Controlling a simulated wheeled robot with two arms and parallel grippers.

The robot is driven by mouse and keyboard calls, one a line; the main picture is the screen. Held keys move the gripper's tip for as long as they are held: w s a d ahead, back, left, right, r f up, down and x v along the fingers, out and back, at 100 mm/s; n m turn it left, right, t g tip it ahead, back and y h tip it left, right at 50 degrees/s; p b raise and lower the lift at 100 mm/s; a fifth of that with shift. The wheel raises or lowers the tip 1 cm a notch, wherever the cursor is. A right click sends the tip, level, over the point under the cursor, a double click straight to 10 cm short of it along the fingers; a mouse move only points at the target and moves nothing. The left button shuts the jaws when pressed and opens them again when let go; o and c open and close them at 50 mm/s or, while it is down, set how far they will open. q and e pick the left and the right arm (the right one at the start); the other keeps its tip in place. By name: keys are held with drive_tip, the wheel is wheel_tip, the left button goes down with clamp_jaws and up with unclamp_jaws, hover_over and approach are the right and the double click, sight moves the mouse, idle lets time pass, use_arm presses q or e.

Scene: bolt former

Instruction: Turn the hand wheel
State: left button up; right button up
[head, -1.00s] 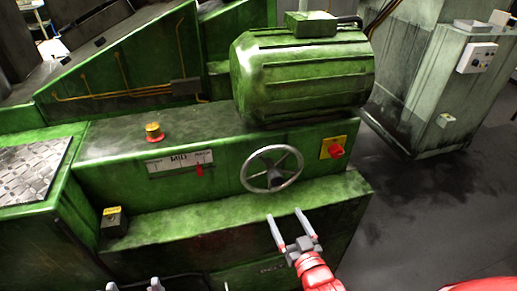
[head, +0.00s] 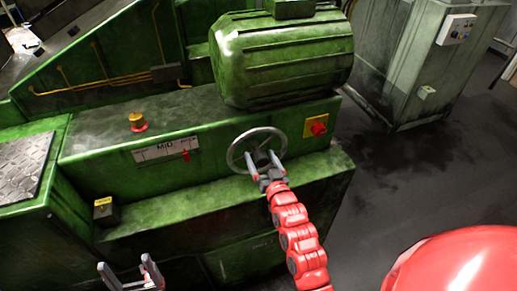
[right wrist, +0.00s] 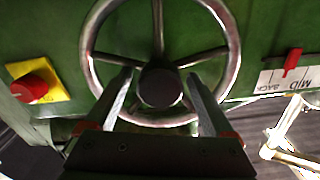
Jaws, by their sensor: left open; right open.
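The hand wheel (head: 236,154) is a metal ring with spokes and a dark hub on the front of the green machine. It also shows in the right wrist view (right wrist: 232,42), large and near the top, with its hub between the fingers in the picture. My right gripper (head: 262,162) is open in front of the lower part of the wheel; its fingers (right wrist: 160,85) overlap the lower rim. I cannot tell whether they touch it. My left gripper (head: 128,272) is open and empty at the bottom left of the head view, away from the wheel.
A red knob (head: 318,128) on a yellow plate is right of the wheel. A red slider (head: 186,155) on a scale labelled MID is to its left. The green motor housing (head: 285,60) is above. Floor to the right is clear.

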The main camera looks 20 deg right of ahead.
drive_tip(key=shift+w+f, duration=0.1)
drive_tip(key=shift+w, duration=1.2)
clamp_jaws()
